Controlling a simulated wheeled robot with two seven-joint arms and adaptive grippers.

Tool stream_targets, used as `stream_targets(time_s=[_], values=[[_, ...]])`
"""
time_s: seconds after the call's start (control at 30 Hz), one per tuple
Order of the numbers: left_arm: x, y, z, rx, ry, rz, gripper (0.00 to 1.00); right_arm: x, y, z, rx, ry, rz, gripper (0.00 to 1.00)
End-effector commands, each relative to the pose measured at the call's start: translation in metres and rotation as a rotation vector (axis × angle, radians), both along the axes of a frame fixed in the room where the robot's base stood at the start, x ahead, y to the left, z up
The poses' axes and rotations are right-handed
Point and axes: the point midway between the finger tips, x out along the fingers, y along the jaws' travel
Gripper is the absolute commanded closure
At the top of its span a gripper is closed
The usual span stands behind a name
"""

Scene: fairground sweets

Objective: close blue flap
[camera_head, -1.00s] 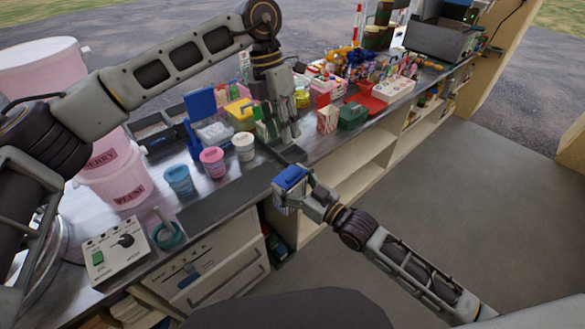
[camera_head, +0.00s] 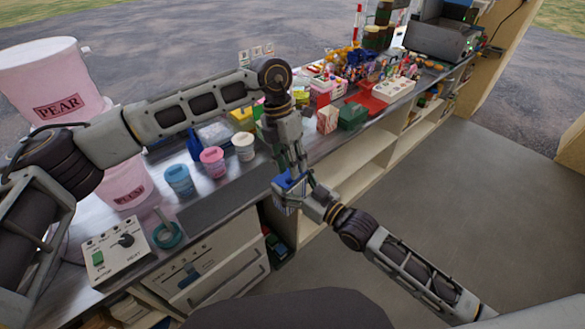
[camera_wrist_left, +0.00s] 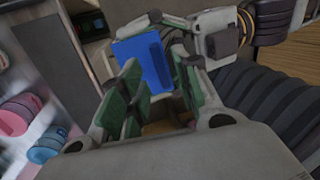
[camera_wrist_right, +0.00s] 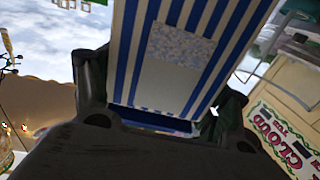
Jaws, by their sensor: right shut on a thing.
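My right gripper (camera_head: 305,200) is shut on a blue-and-white striped box (camera_wrist_right: 165,60), held in front of the counter edge. The blue flap (camera_head: 289,179) is at the top of the box in the head view, partly hidden by my left fingers. It shows as a plain blue panel (camera_wrist_left: 143,63) in the left wrist view. I cannot tell its exact angle. My left gripper (camera_wrist_left: 160,88) points down just above the box, its green-padded fingers apart. The flap lies just beyond the fingertips, and I cannot tell whether they touch it.
The counter holds pink (camera_head: 213,161), blue (camera_head: 179,180) and white (camera_head: 244,146) tubs, a control box (camera_head: 116,253) and a teal ring (camera_head: 166,235). A green box (camera_head: 352,115) and many sweets stand further back. The floor (camera_head: 430,190) to the right is clear.

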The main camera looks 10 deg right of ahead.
Motion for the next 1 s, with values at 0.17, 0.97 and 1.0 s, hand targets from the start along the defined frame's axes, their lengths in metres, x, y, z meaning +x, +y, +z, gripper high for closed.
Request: stream_targets(time_s=[0.17, 0.97, 1.0], values=[[-0.003, -0.002, -0.013, 0.001, 0.001, -0.001, 0.68, 0.0, 0.0, 0.0, 0.001, -0.001, 0.0, 0.43], [-0.003, -0.003, -0.017, 0.001, -0.001, 0.0, 1.0, 0.0, 0.0, 0.0, 0.001, -0.001, 0.0, 0.43], [-0.004, -0.003, -0.017, 0.001, -0.002, 0.0, 1.0, 0.0, 0.0, 0.0, 0.001, -0.001, 0.0, 0.43]])
